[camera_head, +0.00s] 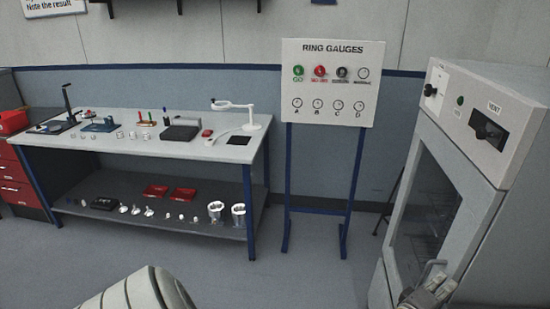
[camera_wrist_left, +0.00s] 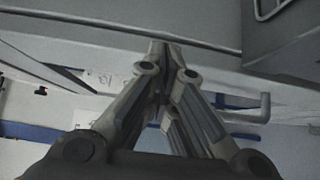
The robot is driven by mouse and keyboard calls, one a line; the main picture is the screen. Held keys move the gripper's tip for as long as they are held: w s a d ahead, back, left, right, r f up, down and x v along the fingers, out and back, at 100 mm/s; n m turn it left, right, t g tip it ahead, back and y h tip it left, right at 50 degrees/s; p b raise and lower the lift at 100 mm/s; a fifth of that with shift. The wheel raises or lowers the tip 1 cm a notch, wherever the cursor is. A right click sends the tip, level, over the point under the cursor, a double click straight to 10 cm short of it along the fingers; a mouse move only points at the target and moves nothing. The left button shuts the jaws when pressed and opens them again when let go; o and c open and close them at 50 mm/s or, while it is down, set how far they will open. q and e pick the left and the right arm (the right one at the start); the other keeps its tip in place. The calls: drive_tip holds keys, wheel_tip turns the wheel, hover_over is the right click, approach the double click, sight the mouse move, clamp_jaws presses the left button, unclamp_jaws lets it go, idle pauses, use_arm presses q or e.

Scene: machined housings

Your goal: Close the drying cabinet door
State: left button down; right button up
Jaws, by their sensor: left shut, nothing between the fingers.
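The drying cabinet (camera_head: 478,125) stands at the right. Its pale door (camera_head: 480,215) has a dark window (camera_head: 425,215) with wire racks faintly visible behind it. The door looks nearly in line with the control panel above; I cannot tell whether it is fully flush. My left gripper (camera_head: 432,284) is in front of the door's lower part, at the picture's bottom edge. In the left wrist view the left gripper (camera_wrist_left: 160,48) is shut and empty, its tips close to a pale grey surface; contact is unclear. A grey bent bar (camera_wrist_left: 250,113) shows right of the fingers. My right gripper is not visible.
A workbench (camera_head: 235,150) with gauges and small parts stands at the left, beside red drawers (camera_head: 12,180). A ring gauges board (camera_head: 330,85) on a blue stand is in the middle.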

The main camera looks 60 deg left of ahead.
use_arm(q)
drive_tip(key=shift+w+d, duration=0.7)
drive_tip(key=shift+d, duration=0.05)
drive_tip(key=shift+d+r, duration=0.1)
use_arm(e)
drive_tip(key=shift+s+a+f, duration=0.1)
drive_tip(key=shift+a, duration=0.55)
use_arm(q)
drive_tip(key=shift+d+r, duration=0.1)
drive_tip(key=shift+r, duration=0.05)
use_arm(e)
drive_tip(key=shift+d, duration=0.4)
use_arm(q)
drive_tip(key=shift+w+r, duration=0.1)
